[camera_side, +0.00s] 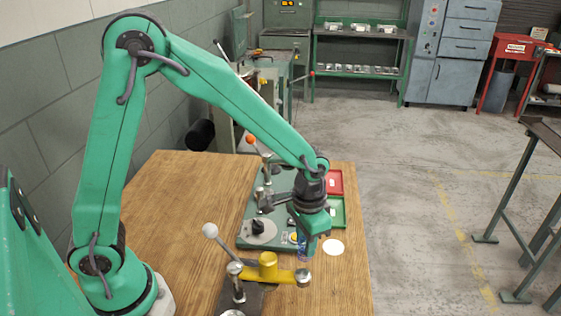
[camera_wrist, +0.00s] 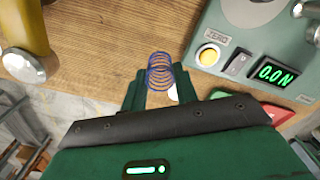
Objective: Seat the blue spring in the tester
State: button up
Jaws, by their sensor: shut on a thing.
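The blue spring (camera_wrist: 160,68) stands out between the fingertips of my gripper (camera_wrist: 157,88) in the wrist view. In the side view, my gripper (camera_side: 307,245) points down, and a small bluish bit of the spring (camera_side: 302,239) shows beside it. The tester appears to be the green machine (camera_side: 250,242) with a round grey disc and a black knob. Its yellow button and green display reading 0.0 N (camera_wrist: 273,74) show in the wrist view. My gripper is at the tester's near right edge, with the spring apart from it over the wood.
A yellow lever device (camera_side: 268,270) with a white ball handle stands just in front of my gripper. A red tray (camera_side: 335,182) and a green tray (camera_side: 338,222) lie along the table's right edge. A white disc (camera_side: 333,247) lies beside my gripper. The table's left part is clear.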

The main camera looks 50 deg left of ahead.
jog(key=w+a+r+n, duration=0.1)
jog(key=w+a, duration=0.1)
jog(key=a, duration=0.2)
jog(key=w+a+r+n, duration=0.1)
jog(key=a, duration=0.3)
jog(key=w+a+n, duration=0.1)
jog(key=w+a, duration=0.1)
jog(key=a, duration=0.2)
jog(key=shift+w+r, duration=0.3)
jog(key=shift+r, duration=0.1)
jog(key=w+a+r+n, duration=0.1)
jog(key=a+r+n, duration=0.1)
jog(key=a, duration=1.1)
jog(key=shift+r+n, duration=0.4)
jog(key=shift+f, duration=0.15)
jog(key=shift+f, duration=2.55)
jog(key=shift+f, duration=0.65)
jog(key=o, duration=1.1)
jog(key=shift+o, duration=0.2)
jog(key=shift+r, duration=0.1)
